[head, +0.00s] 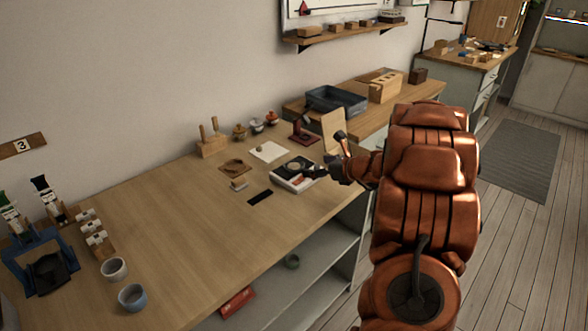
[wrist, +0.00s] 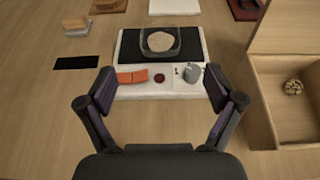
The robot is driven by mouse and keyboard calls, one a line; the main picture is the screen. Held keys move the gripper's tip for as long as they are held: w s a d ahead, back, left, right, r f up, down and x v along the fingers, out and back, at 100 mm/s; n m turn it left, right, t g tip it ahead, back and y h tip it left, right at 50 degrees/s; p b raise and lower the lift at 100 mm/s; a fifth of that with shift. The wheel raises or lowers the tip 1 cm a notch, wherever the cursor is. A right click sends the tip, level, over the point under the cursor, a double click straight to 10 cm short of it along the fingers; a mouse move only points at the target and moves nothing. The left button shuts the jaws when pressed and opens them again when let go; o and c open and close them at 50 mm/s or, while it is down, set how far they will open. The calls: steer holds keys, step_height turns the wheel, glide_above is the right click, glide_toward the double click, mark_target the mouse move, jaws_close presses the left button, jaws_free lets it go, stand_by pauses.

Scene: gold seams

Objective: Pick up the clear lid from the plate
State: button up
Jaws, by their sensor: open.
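The clear lid (wrist: 146,48) shows in the wrist view as a see-through shape with dark edges. It lies over a pale round piece (wrist: 160,40) on the dark panel of a white-edged plate (wrist: 120,93). In the head view the plate (head: 283,181) is on the wooden bench; the lid is too small there to make out clearly. My gripper (wrist: 160,82) is open and empty, its two fingers spread over the near white strip of the plate, with the lid beyond the fingertips. In the head view my gripper (head: 318,171) is at the plate's right side.
The white strip carries an orange piece (wrist: 132,76), a dark red dot (wrist: 160,78) and a grey piece (wrist: 193,72). A wooden box (wrist: 262,110) stands close on the right. A black strip (head: 260,197) lies left of the plate.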

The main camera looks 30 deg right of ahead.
mark_target(291, 164)
steer(key=shift+p+x, duration=0.3)
steer(key=shift+x, duration=3.45)
steer(key=c, duration=0.8)
